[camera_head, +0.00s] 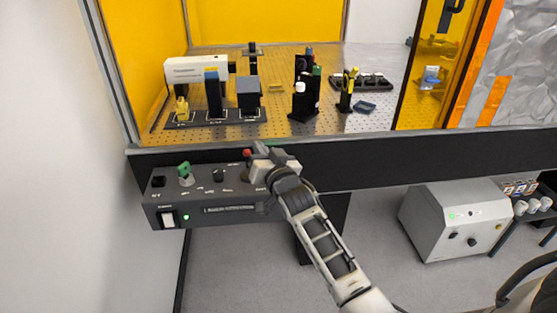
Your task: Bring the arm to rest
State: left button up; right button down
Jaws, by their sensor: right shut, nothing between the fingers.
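My right arm reaches in from the lower right of the head view. My right gripper (262,158) is at the right part of a dark grey control box (220,197), near a red knob or button (247,153). Its fingers are shut, with nothing between them. Whether it touches the box I cannot tell; the gripper and wrist hide the box's right end. My left gripper is not in view.
The control box has a green knob (184,169) and a lit white switch (168,219). Above it stands an optical breadboard (280,95) with several mounts, inside a yellow-panelled enclosure. A grey cabinet (454,222) stands on the floor at right.

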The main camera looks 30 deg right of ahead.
jog(key=s+b, duration=0.2)
jog(key=s, duration=0.8)
jog(key=s+a+f+n+g+y, duration=0.2)
jog(key=s+a+f+n+g, duration=0.1)
jog(key=s+f, duration=0.8)
jog(key=s+a+f+n+g+y, duration=0.1)
jog(key=s+a+f+n+g, duration=0.3)
jog(key=s+a+f, duration=0.4)
jog(key=s+f+g, duration=0.1)
jog(key=s+f, duration=0.2)
jog(key=shift+y, duration=0.4)
